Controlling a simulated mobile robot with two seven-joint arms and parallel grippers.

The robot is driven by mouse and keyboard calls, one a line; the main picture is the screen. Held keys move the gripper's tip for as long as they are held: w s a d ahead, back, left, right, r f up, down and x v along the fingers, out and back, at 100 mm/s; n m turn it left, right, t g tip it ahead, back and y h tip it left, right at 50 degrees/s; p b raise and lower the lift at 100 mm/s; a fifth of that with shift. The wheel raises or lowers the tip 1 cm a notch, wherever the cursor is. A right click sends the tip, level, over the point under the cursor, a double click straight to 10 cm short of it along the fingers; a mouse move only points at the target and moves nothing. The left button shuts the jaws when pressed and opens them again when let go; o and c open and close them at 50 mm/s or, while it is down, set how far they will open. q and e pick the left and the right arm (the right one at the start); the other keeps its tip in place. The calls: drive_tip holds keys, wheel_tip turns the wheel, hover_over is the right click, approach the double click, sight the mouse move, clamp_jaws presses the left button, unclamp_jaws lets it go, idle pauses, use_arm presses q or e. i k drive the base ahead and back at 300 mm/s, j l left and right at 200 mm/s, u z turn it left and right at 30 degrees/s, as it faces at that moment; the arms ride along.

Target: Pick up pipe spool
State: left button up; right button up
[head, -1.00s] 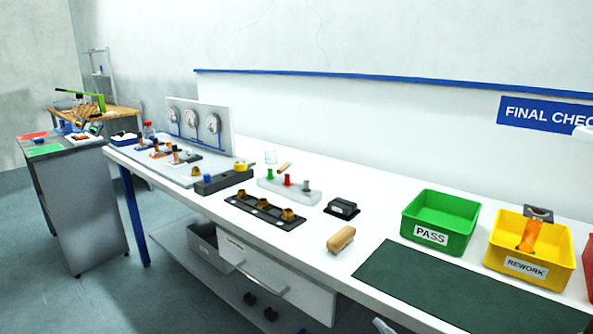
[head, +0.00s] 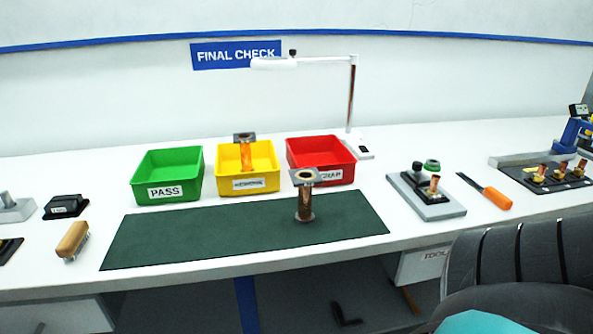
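A copper-brown pipe spool (head: 304,204) with a square grey flange on top stands upright on the dark green mat (head: 165,240), right of the mat's middle. Its round foot rests on the mat. A second, more orange spool (head: 246,156) with a dark square flange stands in the yellow bin (head: 232,186), labelled REWORK. The standing spool's top overlaps the front of the red bin in the picture. Neither of my grippers shows in the head view.
A green PASS bin (head: 165,192) and a red bin (head: 338,174) flank the yellow one. A white lamp (head: 352,95) stands behind. A brush (head: 73,240), a grey fixture (head: 428,206) and an orange-handled tool (head: 497,198) lie around the mat. A dark chair (head: 500,260) blocks the front right.

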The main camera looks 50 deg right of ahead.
sight(303, 178)
drive_tip(key=z, duration=1.65)
